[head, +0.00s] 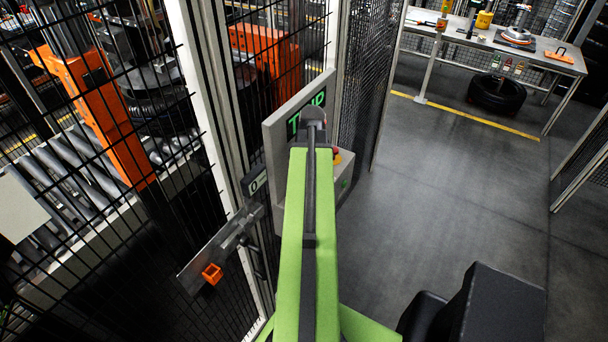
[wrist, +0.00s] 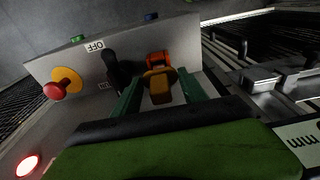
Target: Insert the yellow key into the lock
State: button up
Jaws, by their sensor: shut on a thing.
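In the wrist view, my gripper (wrist: 158,80) has its two green fingers on either side of the yellow key (wrist: 160,88) and is shut on it. The key is held in front of the grey control box (wrist: 205,30). An orange piece (wrist: 158,58), seemingly the lock, lies right behind the key at the box face. The key overlaps it in this view, and I cannot tell whether the key's tip is inside. In the head view my green arm hides the gripper and key.
A black handle (wrist: 117,68) stands left of the key, below an OFF label. A red stop button (wrist: 60,86) is farther left. Mesh fencing (head: 372,70) flanks the box. An orange block (head: 212,273) sits on a latch plate. A workbench (head: 490,42) stands behind open floor.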

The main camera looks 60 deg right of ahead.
jog(key=shift+f+b, duration=1.5)
jog(key=shift+f, duration=0.25)
jog(key=o, duration=1.5)
jog(key=shift+r, duration=0.1)
notch_tip(320, 180, up, 12)
jog(key=s+p, duration=0.1)
jog(key=p, duration=1.1)
jog(key=shift+s, duration=0.25)
